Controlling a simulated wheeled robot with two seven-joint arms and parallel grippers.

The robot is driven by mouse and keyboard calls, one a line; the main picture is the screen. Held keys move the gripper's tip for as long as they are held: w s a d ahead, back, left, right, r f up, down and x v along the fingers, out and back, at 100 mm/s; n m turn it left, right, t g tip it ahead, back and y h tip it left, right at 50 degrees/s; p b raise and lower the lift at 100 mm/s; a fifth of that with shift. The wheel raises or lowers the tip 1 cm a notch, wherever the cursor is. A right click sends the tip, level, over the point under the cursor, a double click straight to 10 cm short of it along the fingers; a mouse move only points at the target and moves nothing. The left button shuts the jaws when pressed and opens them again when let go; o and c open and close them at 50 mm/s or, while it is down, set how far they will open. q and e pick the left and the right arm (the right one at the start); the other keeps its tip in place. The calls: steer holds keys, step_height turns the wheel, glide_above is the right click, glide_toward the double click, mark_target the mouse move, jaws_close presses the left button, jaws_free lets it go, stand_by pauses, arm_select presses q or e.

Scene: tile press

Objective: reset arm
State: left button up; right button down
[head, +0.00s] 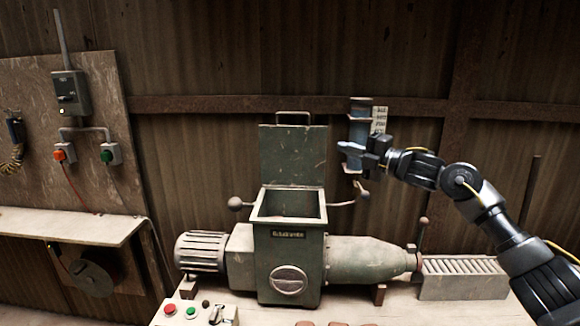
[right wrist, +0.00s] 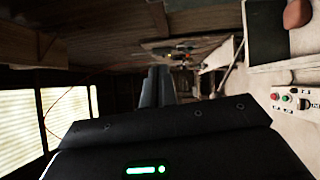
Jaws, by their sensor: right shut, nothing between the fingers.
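My right arm comes in from the right in the head view, and its gripper (head: 352,151) points left in front of a blue-grey cylinder (head: 361,105) on the back wall. The gripper is shut with nothing in it. In the right wrist view its fingers (right wrist: 156,87) show dark and close together beyond the black housing. I cannot tell from these views whether the fingertips touch the cylinder. My left gripper is not in view.
A green press (head: 290,262) with an open hopper and raised lid (head: 293,155) stands on the bench, left of my arm. A ribbed tray (head: 463,278) is at right. A control box (head: 195,312) sits in front. A switch panel (head: 70,92) is on the left wall.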

steer(key=s+a+f+m+t+h, duration=0.1)
steer(key=s+a+f+m+h, duration=0.15)
steer(key=f, duration=0.65)
steer(key=s+a+f+m+t+h, duration=0.1)
steer(key=f+m, duration=0.3)
steer(key=f, duration=0.5)
steer(key=s+d+f+m+h, duration=0.2)
steer(key=s+f+m+h, duration=0.5)
steer(key=f, duration=0.8)
steer(key=s+d+f+m+g+h, duration=0.1)
steer(key=s+d+f+m+g, duration=0.25)
steer(key=s+f, duration=0.55)
steer(key=s+d+f+m+g+h, duration=0.25)
steer(key=s+f+m, duration=0.25)
steer(key=s, duration=0.8)
steer(key=s+d+f+m+g, duration=0.2)
steer(key=s+d+m, duration=0.1)
steer(key=s, duration=0.7)
steer(key=s+d+f+m+g, duration=0.2)
steer(key=s+d, duration=0.1)
steer(key=s, duration=0.7)
step_height(320, 180, down, 25)
steer(key=s+g, duration=0.1)
steer(key=g, duration=0.1)
steer(key=s+d+f+g, duration=0.1)
steer(key=s+d+f, duration=0.1)
steer(key=s+f, duration=1.4)
steer(key=shift+s+d+f+h, duration=0.15)
steer(key=shift+s+f+h, duration=0.15)
steer(key=shift+s+h, duration=0.1)
